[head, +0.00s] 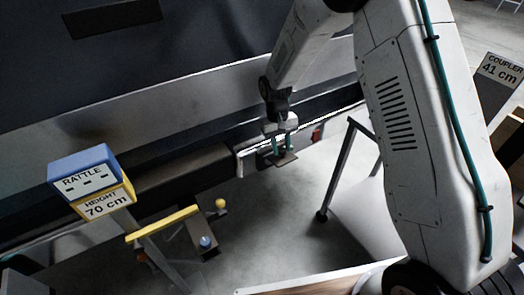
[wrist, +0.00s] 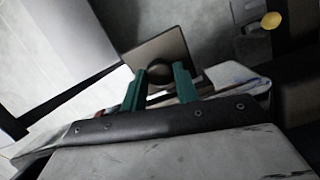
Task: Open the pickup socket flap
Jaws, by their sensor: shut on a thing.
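The pickup socket flap shows as a small square grey-brown plate (wrist: 150,47) in the wrist view, with a dark round part at its lower edge between my fingers. In the head view the flap (head: 286,160) is small and sticks out below my gripper. My gripper (head: 283,147) has teal fingers and is shut on the flap; it also shows in the wrist view (wrist: 159,84). The fingers stay apart with the dark round part between them. The socket behind the flap is hidden, and I cannot tell the flap's exact angle.
The pickup's dark rear and bumper (head: 187,168) run across the left and middle. A blue and yellow sign box (head: 92,180) and a yellow bar (head: 162,223) stand in front left. A dark-legged stand (head: 341,165) is right of my gripper. Grey floor lies between them.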

